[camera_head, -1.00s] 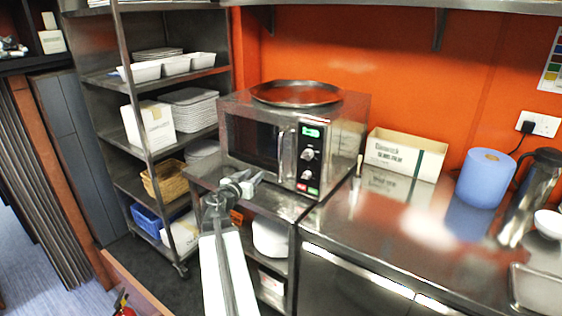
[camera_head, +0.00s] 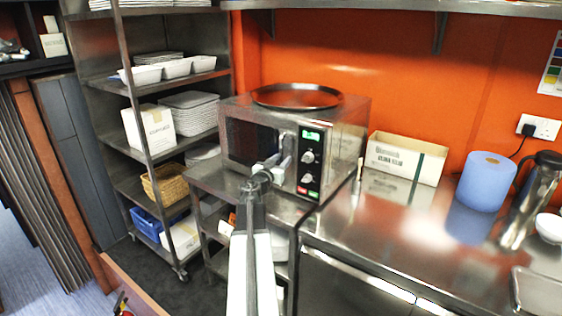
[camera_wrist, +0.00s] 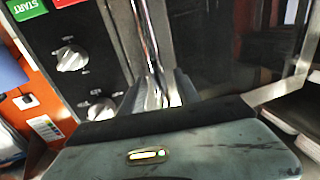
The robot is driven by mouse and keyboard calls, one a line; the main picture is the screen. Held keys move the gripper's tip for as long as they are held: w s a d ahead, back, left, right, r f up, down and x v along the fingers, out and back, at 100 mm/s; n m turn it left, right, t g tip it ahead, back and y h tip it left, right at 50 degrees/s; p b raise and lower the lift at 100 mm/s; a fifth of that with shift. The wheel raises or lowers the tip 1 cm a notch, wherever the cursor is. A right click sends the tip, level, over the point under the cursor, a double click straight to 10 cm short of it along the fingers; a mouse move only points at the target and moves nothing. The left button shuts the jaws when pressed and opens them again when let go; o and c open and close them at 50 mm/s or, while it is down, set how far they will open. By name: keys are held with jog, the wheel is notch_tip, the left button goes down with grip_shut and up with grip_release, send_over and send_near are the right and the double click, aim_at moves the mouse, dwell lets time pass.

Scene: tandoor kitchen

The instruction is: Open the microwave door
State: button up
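The microwave (camera_head: 330,145) stands on a steel shelf unit, its dark-windowed door (camera_head: 245,142) closed. The upright metal door handle (camera_head: 287,146) is at the door's right edge, beside the control panel with two knobs. My gripper (camera_head: 274,164) is at the lower part of this handle. In the wrist view the handle (camera_wrist: 148,35) runs down between the two fingers of my gripper (camera_wrist: 160,88). The fingers look apart, one on each side of the handle; whether they touch it is hard to see. The handle's lower end is partly hidden by the gripper.
A round tray (camera_head: 297,97) lies on top of the microwave. A steel counter (camera_head: 400,235) to the right holds a cardboard box (camera_head: 405,158), a blue roll (camera_head: 487,181) and a metal jug.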

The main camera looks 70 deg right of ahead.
grip_shut()
dwell(1.3)
